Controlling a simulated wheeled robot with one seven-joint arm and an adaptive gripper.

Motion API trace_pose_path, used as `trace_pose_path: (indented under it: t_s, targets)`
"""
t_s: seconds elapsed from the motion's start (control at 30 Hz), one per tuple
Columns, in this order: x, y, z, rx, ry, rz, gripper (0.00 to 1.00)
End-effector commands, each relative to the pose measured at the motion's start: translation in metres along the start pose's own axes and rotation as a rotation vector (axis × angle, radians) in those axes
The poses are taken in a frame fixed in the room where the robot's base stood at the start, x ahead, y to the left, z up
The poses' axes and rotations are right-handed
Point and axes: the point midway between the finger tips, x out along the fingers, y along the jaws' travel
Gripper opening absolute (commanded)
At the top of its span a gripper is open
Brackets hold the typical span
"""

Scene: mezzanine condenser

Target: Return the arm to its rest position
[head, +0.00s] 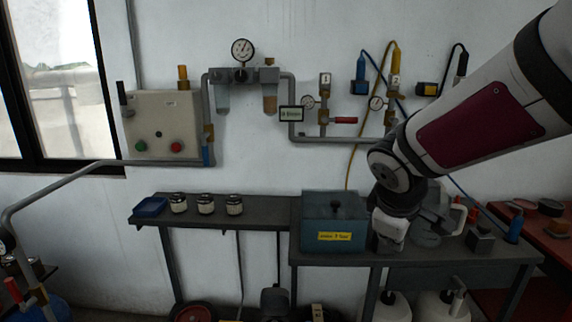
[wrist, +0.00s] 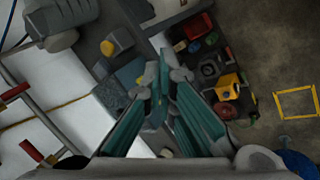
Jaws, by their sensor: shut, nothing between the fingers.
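My arm (head: 480,120) reaches in from the upper right of the head view, angled down to the left. Its wrist end (head: 393,195) hangs in front of the bench, just right of the blue-grey box. My gripper (wrist: 165,74) shows in the wrist view with its teal finger pads close together at the tips and nothing between them. In the head view the fingers are hard to make out against the bench and clutter.
The blue-grey box (head: 334,222) with a yellow label stands on the dark bench (head: 265,212). Several jars and a blue tray (head: 150,207) sit left. Pipes, gauges and a control box (head: 163,125) line the wall. A grey motor-like unit (head: 434,215) and red table (head: 548,228) are right.

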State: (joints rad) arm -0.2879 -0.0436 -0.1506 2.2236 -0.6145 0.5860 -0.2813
Motion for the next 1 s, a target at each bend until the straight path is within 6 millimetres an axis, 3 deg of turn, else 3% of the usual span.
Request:
trace_pose_path:
  t_s: [0.03, 0.2, 0.5, 0.7, 1.0]
  targets:
    - [-0.019, -0.003, 0.018, 0.084, 0.001, -0.012, 0.0]
    - [-0.069, -0.03, 0.066, 0.352, -0.008, -0.081, 0.0]
    - [-0.137, -0.104, 0.126, 0.752, -0.009, -0.218, 0.0]
    - [-0.157, -0.137, 0.14, 0.886, -0.006, -0.277, 0.0]
    - [-0.16, -0.144, 0.142, 0.914, -0.007, -0.293, 0.0]
